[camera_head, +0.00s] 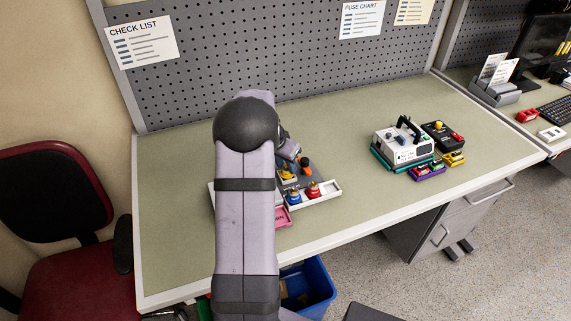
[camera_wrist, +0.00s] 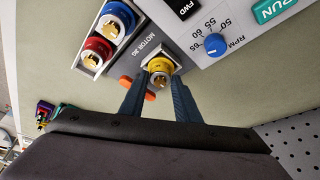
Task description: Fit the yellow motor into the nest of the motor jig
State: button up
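The yellow motor (camera_wrist: 160,65), with a brass-coloured top, is between the two fingertips of my gripper (camera_wrist: 160,78) in the wrist view. The fingers close against its sides. The motor jig (camera_wrist: 146,46), a grey block lettered "MOTOR JIG", lies directly beneath and around the motor; I cannot tell whether the motor is seated in the nest or just above it. An orange part (camera_wrist: 126,80) shows beside the left finger. In the head view the yellow motor (camera_head: 287,174) shows just right of my arm, and the fingertips are largely hidden.
A white tray (camera_head: 328,195) holds the blue motor (camera_head: 293,196) and red motor (camera_head: 313,189) beside the jig. A control panel with an RPM knob (camera_wrist: 215,45) adjoins it. A pink block (camera_head: 281,216) lies near my arm.

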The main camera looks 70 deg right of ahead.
jog(key=shift+r, duration=0.2)
dwell(0.5)
jog(key=shift+r+p, duration=0.7)
jog(key=shift+r, duration=0.25)
jog(key=o, duration=0.6)
jog(key=shift+c, duration=0.2)
jog(key=shift+r+p, duration=0.75)
jog(key=shift+r, duration=0.45)
jog(key=shift+r+p, duration=0.85)
jog(key=shift+r, duration=0.65)
